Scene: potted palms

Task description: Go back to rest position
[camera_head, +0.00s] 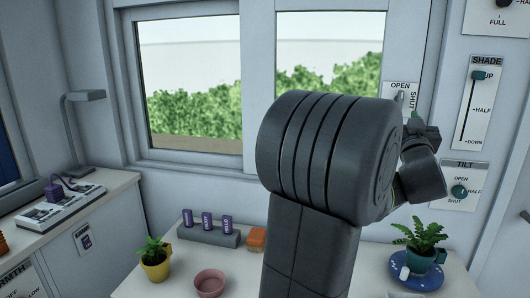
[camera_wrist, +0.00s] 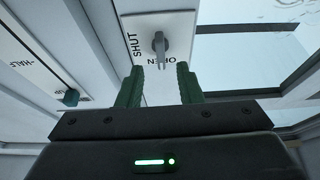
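My gripper is open and empty in the wrist view (camera_wrist: 158,70), its two green fingers apart. Just beyond the fingertips is a grey lever (camera_wrist: 160,47) on a white OPEN/SHUT plate (camera_wrist: 178,22); the lever appears to point to OPEN. I see no contact between fingers and lever. In the head view my arm stands raised in the middle, and my gripper is mostly hidden behind its wrist links. The OPEN/SHUT plate (camera_head: 389,88) shows there right of the window, partly covered by my arm.
The SHADE slider (camera_head: 479,76) and TILT knob (camera_head: 459,191) are on the right wall. On the bench below stand a palm on a blue saucer (camera_head: 402,280), a yellow potted plant (camera_head: 155,265), a pink bowl (camera_head: 209,282) and a rack of purple tags (camera_head: 207,235). A lamp (camera_head: 87,96) stands left.

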